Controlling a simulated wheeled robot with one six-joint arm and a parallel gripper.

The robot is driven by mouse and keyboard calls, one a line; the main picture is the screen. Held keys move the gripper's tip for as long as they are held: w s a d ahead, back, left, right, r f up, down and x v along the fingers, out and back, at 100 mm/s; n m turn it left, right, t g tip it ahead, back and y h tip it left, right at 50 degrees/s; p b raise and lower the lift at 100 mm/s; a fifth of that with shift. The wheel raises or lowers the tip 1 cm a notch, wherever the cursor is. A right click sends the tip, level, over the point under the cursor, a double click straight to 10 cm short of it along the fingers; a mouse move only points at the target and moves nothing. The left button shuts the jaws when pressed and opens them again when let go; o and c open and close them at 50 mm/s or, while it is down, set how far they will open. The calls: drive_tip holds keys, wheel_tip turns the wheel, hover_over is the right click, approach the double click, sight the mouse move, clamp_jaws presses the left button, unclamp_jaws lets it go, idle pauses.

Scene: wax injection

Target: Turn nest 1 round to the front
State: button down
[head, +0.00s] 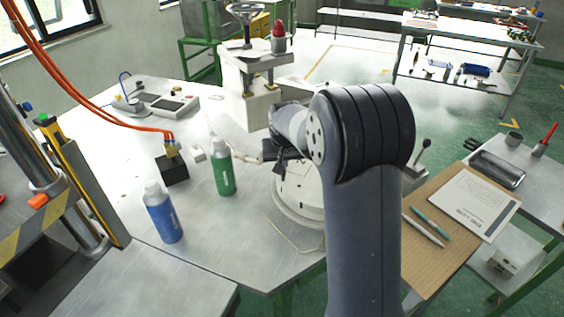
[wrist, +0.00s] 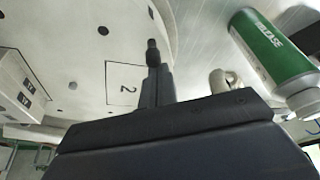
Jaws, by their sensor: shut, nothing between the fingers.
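The white round turntable (head: 292,205) sits on the metal table, largely hidden behind my arm. In the wrist view its pale top (wrist: 75,55) carries a square outline marked 2 (wrist: 124,86) and several dark holes. I cannot make out a mark for nest 1 in either view. My gripper (head: 283,168) is over the turntable's left part in the head view. In the wrist view my gripper (wrist: 152,46) has its dark fingers together and empty, beside the square marked 2. Whether the fingertips touch the turntable I cannot tell.
A green bottle (head: 223,170) stands close left of the turntable, a blue bottle (head: 163,212) farther left. A black block (head: 173,168) with orange hoses is behind them. A white machine (head: 248,85) stands behind. A brown board (head: 428,255) with pens lies at right.

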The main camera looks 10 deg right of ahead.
sight(312, 199)
drive_tip(key=shift+s, duration=0.1)
drive_tip(key=shift+s+d+f+n+y+b, duration=0.1)
drive_tip(key=shift+s+n+y+b, duration=0.3)
drive_tip(key=shift+s+n, duration=0.35)
drive_tip(key=shift+s+d+b, duration=0.3)
drive_tip(key=shift+s+b, duration=0.15)
drive_tip(key=shift+s, duration=0.55)
drive_tip(key=shift+s+d+b, duration=0.25)
drive_tip(key=shift+s+b, duration=0.2)
drive_tip(key=shift+s, duration=0.5)
drive_tip(key=shift+s+d+n+b, duration=0.25)
drive_tip(key=shift+s+d+n, duration=0.05)
drive_tip(key=shift+s+n, duration=0.25)
drive_tip(key=shift+s+d+n+b, duration=0.2)
drive_tip(key=shift+s+d+n, duration=0.05)
drive_tip(key=shift+s+n, duration=0.25)
drive_tip(key=shift+s+d+n+y+b, duration=0.6)
drive_tip(key=shift+s+d+n, duration=0.4)
drive_tip(key=shift+n, duration=0.2)
drive_tip(key=shift+s+d+b, duration=0.5)
drive_tip(key=shift+s+d, duration=0.55)
drive_tip(key=shift+d, duration=0.25)
